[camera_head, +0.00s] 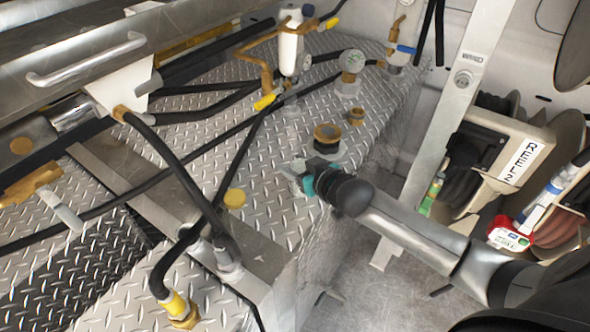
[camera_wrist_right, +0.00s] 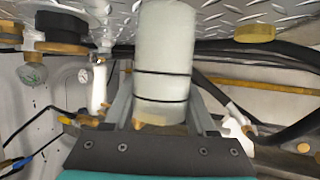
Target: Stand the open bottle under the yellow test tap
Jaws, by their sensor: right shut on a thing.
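My right gripper (camera_head: 303,182), with a teal band behind it, reaches in from the right over the tread-plate top. It is shut on the bottle (camera_wrist_right: 165,60), a pale, whitish cylinder with two dark rings, which fills the space between the fingers in the right wrist view. The bottle's long axis is roughly square to the plate; whether its base touches the plate I cannot tell. In the head view the bottle is mostly hidden by the gripper. A tap with a yellow handle (camera_head: 265,101) hangs by the white filter, further back and left of the gripper. My left gripper is not in view.
A brass fitting with a dark top (camera_head: 327,135) stands close behind the gripper. A gauge (camera_head: 351,62) stands further back. A yellow cap (camera_head: 235,198) lies left of the gripper. Black hoses (camera_head: 170,172) cross the left side. A hose reel box (camera_head: 500,150) is at right.

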